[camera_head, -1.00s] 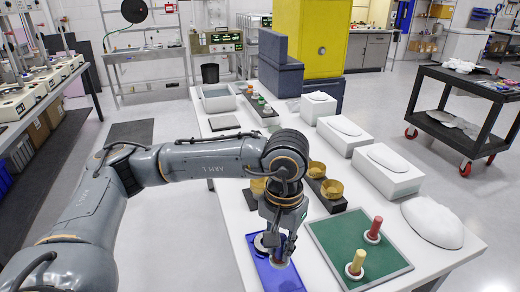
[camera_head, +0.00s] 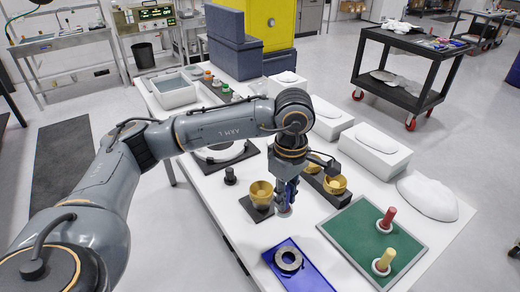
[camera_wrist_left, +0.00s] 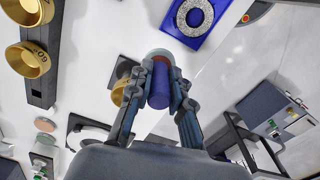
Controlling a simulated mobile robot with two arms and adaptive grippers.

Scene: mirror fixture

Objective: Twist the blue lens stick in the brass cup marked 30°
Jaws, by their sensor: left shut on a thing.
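My left gripper (camera_head: 287,203) is shut on the blue lens stick (camera_head: 292,190), held in the air beside the single brass cup. In the left wrist view the blue stick (camera_wrist_left: 160,88) stands between the two fingers (camera_wrist_left: 162,100). The single brass cup (camera_head: 262,192) stands on a dark base left of the gripper; it is partly hidden in the left wrist view (camera_wrist_left: 119,92). Two more brass cups (camera_head: 335,185) sit on a dark strip behind and to the right. One cup in the left wrist view (camera_wrist_left: 27,59) seems marked 60; I cannot read a 30° mark.
A blue tray (camera_head: 312,278) with a metal ring (camera_head: 288,260) lies in front. A green mat (camera_head: 352,232) holds a red stick (camera_head: 387,218) and a yellow stick (camera_head: 385,259) in white bases. White blocks (camera_head: 374,155) line the right side. A small black knob (camera_head: 230,176) stands left.

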